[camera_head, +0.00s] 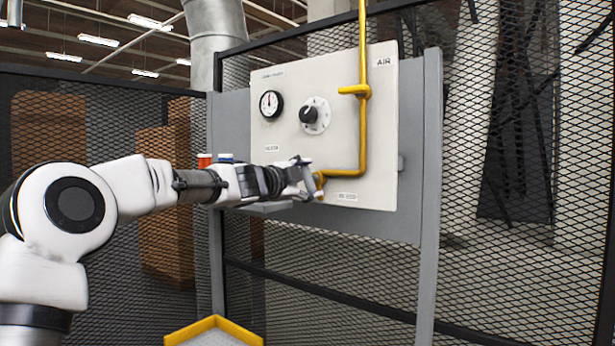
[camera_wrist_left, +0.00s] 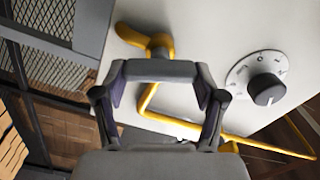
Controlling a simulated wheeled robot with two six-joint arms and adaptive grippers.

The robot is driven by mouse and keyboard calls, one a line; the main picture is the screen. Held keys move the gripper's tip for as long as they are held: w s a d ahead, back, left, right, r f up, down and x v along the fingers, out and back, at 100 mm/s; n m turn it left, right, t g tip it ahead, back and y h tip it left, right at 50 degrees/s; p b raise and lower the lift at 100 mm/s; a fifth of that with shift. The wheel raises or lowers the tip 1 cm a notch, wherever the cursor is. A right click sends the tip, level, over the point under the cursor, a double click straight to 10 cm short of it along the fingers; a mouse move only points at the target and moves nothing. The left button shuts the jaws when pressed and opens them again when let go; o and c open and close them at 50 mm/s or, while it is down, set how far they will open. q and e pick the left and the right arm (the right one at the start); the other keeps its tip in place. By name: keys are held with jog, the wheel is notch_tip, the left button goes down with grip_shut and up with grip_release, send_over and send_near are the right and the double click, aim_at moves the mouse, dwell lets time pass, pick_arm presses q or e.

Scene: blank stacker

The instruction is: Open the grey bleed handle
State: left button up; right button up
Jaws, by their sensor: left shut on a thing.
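My left gripper (camera_head: 306,177) is at the lower part of the white panel (camera_head: 330,130), by the lower end of the yellow pipe (camera_head: 362,130). In the left wrist view, its two fingers (camera_wrist_left: 160,88) are shut on the grey bleed handle (camera_wrist_left: 160,71), a grey bar spanning between the fingertips. A yellow pipe end (camera_wrist_left: 150,40) shows just beyond the bar. In the head view the handle is largely hidden by the gripper, so its exact angle is hard to tell. My right gripper is in neither view.
The panel carries a round gauge (camera_head: 271,104), a black knob (camera_head: 309,115) and a yellow lever (camera_head: 354,90) on the pipe. Mesh fencing (camera_head: 520,180) lies behind.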

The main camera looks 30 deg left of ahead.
pick_arm(q)
jog(key=m, duration=0.3)
jog(key=shift+w+m, duration=0.1)
jog(key=shift+m, duration=0.2)
jog(key=shift+a+m, duration=0.1)
jog(key=shift+m, duration=0.4)
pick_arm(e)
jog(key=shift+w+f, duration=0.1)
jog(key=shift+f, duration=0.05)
pick_arm(q)
jog(key=shift+r, duration=0.1)
jog(key=o, duration=1.1)
jog(key=shift+w, duration=0.15)
jog(key=shift+o, duration=0.2)
jog(key=shift+w+a+f, duration=0.1)
jog(key=shift+a+f, duration=0.05)
jog(key=shift+f, duration=0.1)
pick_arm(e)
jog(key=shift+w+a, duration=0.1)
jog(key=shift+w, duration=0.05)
